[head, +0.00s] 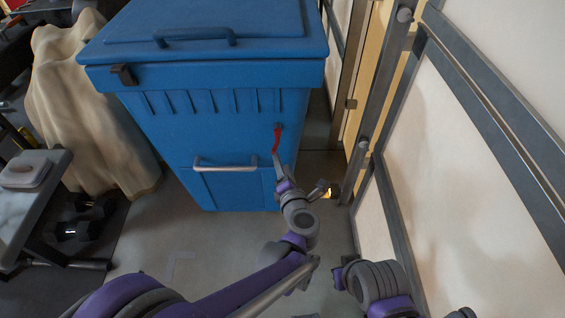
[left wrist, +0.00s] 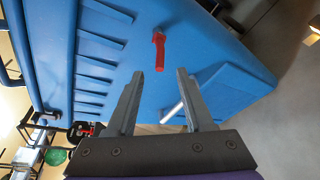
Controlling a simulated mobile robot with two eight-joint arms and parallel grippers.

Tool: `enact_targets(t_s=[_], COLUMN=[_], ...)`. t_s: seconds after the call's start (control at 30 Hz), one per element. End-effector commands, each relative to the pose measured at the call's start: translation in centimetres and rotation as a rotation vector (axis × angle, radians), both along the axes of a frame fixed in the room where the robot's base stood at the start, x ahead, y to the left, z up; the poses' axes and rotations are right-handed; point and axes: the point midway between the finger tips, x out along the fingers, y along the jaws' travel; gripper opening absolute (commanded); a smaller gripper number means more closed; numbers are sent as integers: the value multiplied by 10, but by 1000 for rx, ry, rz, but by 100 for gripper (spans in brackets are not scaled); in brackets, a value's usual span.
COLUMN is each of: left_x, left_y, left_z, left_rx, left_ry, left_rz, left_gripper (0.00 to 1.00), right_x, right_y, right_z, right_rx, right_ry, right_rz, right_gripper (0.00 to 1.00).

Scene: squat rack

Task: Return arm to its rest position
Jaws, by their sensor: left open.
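My left arm (head: 240,284) reaches in from the lower left towards the front of the blue bin (head: 225,110). My left gripper (left wrist: 160,80) is open, with its two grey fingers apart and nothing between them that I can see held. In the left wrist view, a red handle (left wrist: 158,50) on the bin shows beyond the fingertips. In the head view, the red handle (head: 277,138) is just above one fingertip; I cannot tell whether they touch. Part of my right arm (head: 378,285) shows at the lower right, but its gripper is not visible.
A silver bar handle (head: 226,166) sticks out of the bin's lower front. A white-panelled wall with a metal frame (head: 385,195) stands close on the right. Dumbbells (head: 75,230) and a bench (head: 35,185) are at left. Some grey floor (head: 195,255) is clear.

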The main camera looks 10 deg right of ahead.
Motion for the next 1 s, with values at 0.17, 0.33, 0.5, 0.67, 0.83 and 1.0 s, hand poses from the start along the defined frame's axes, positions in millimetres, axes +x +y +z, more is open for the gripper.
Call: enact_targets(t_s=[0.17,0.33,0.5,0.67,0.83,1.0], left_x=[0,2,-1,-34,-98,-178], left_y=[0,7,32,60,106,172], left_z=[0,14,64,82,52,0], left_rx=[0,51,316,711,1129,1449], left_ry=[0,-27,-120,-145,-32,206], left_rz=[0,-40,-240,-512,-810,-1099], left_gripper=[52,52,52,52,52,52], right_x=[0,0,0,0,0,0], right_y=[0,0,0,0,0,0], right_z=[0,0,0,0,0,0], right_rx=[0,0,0,0,0,0], right_ry=[0,0,0,0,0,0], right_rz=[0,0,0,0,0,0], right_gripper=[0,0,0,0,0,0])
